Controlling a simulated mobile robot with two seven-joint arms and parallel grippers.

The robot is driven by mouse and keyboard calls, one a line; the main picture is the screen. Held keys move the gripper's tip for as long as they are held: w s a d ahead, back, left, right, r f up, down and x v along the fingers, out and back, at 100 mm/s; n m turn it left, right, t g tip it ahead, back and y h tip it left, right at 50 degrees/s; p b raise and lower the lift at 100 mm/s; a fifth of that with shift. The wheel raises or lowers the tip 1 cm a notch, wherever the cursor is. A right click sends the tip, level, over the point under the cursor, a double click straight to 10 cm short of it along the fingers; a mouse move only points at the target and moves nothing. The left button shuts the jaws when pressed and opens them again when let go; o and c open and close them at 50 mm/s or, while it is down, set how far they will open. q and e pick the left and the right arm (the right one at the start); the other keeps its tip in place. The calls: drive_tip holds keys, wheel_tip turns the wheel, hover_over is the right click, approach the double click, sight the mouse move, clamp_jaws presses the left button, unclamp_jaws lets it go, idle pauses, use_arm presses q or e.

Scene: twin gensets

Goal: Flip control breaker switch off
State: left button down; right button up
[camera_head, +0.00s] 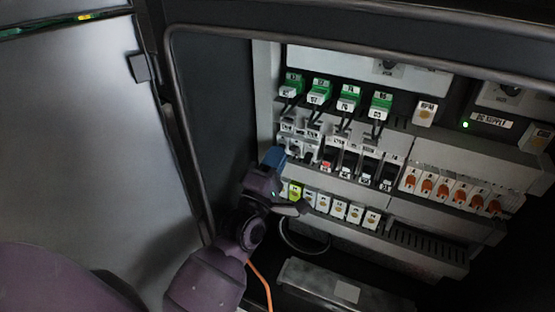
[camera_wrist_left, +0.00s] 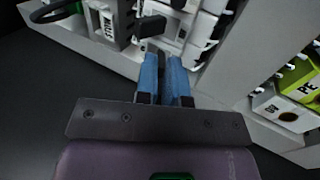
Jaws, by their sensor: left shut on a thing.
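My left gripper (camera_head: 274,158) has blue fingers and reaches into the cabinet at the left end of the middle breaker row. Its tips are at the front of the white breaker (camera_head: 294,146) there. In the left wrist view the fingers (camera_wrist_left: 164,62) are nearly together, shut on a small part of the white breaker (camera_wrist_left: 188,38), apparently its switch lever. The tips mostly hide that part, so I cannot tell whether the lever is up or down. My right gripper is not in view.
Green terminal plugs (camera_head: 320,90) with black wires hang above. Black breakers (camera_head: 348,162) stand to the right, then orange-switched units (camera_head: 444,188). Yellow-green and white terminals (camera_head: 295,190) sit below. The open cabinet door (camera_head: 75,150) is at left.

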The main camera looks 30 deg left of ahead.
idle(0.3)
use_arm(q)
drive_tip(key=c, duration=1.2)
unclamp_jaws()
drive_tip(key=b+v, duration=0.1)
drive_tip(key=v, duration=0.9)
drive_tip(key=shift+s+f, duration=0.15)
drive_tip(key=shift+s, duration=0.2)
